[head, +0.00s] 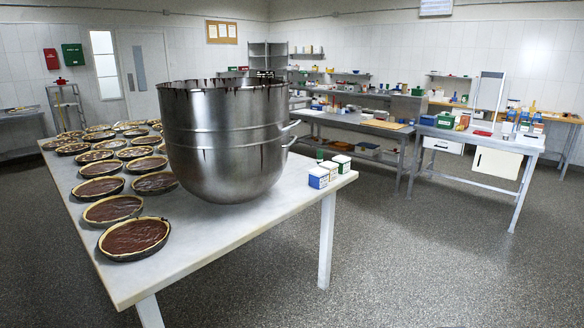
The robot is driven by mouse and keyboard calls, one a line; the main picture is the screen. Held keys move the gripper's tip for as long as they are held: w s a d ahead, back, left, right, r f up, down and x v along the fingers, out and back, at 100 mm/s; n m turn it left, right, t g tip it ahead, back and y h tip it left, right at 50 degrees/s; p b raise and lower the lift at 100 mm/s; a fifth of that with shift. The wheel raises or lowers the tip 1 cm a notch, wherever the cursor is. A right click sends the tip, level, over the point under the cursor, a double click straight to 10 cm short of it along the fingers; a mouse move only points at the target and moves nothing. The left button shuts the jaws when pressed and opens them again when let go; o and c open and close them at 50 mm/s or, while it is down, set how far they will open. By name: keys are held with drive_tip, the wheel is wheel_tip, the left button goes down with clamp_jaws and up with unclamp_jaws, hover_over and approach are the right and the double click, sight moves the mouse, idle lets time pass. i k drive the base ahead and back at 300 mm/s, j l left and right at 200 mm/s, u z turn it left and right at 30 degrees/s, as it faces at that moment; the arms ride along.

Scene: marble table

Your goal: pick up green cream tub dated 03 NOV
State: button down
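Three small cream tubs with white tops stand close together at the right end of the marble table (243,221), beside a big steel bowl. The nearest tub (318,178) has blue sides. The middle tub (329,172) and the rear right tub (341,164) look dark green. A small green item (320,155) shows behind them, close to the bowl; I cannot tell what it is. The date labels are too small to read, so I cannot tell which tub says 03 NOV. My gripper is not in view.
The large steel mixing bowl (226,140), with dark drips at its rim, stands just left of the tubs. Several chocolate tarts (134,238) cover the table's left side. The front right of the tabletop is bare. Open speckled floor (430,270) lies to the right, before cluttered workbenches (480,139).

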sight(344, 162)
drive_tip(key=i, duration=0.75)
drive_tip(key=i+j, duration=0.1)
drive_tip(key=i, duration=0.6)
drive_tip(key=i+z, duration=0.1)
drive_tip(key=i, duration=0.65)
drive_tip(key=i+j, duration=0.2)
drive_tip(key=i, duration=0.55)
